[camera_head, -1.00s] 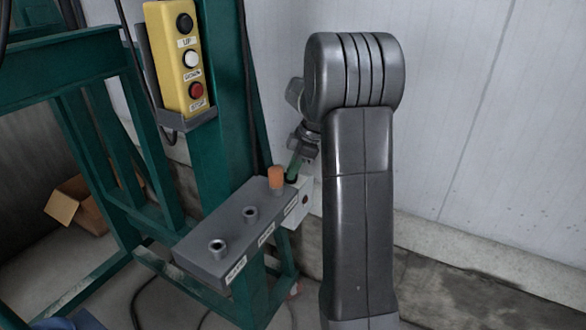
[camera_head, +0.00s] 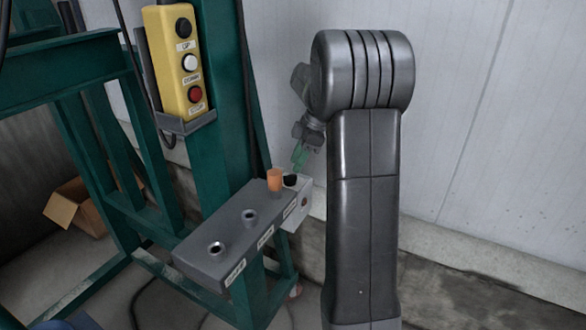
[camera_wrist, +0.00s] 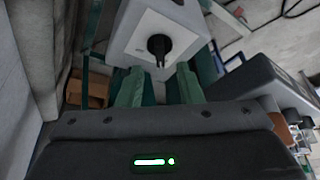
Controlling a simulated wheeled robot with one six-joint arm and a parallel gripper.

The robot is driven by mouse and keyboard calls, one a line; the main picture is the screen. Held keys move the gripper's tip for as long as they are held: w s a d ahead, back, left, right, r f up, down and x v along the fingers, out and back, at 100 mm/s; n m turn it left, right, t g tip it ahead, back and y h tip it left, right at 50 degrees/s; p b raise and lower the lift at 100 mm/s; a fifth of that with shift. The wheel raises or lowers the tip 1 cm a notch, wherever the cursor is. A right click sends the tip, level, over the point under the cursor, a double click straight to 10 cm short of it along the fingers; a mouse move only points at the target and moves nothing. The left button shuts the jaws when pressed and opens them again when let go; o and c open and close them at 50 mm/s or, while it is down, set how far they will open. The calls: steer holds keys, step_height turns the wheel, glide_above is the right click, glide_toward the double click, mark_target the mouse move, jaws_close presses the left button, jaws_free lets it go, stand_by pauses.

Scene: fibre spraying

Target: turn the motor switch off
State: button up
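The motor switch is a black knob (camera_wrist: 160,47) on a white plate on a grey box (camera_wrist: 125,28) in the wrist view. The knob's narrow handle points down in that picture, toward my gripper. In the head view my gripper (camera_head: 300,157) is above the knob, partly hidden by my arm.
A grey holder (camera_head: 212,262) with several sockets and an orange plug (camera_head: 275,180) stands close beside the switch box. A yellow button box (camera_head: 176,62) hangs on the green frame (camera_head: 215,150). A pale wall (camera_head: 470,120) is behind. A cardboard box (camera_head: 72,207) lies at left.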

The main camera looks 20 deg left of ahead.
mark_target(290, 175)
steer(key=v, duration=0.9)
steer(key=shift+r+p, duration=0.25)
steer(key=shift+p, duration=0.1)
steer(key=b+x, duration=0.1)
steer(key=x, duration=1.2)
steer(key=shift+f, duration=0.4)
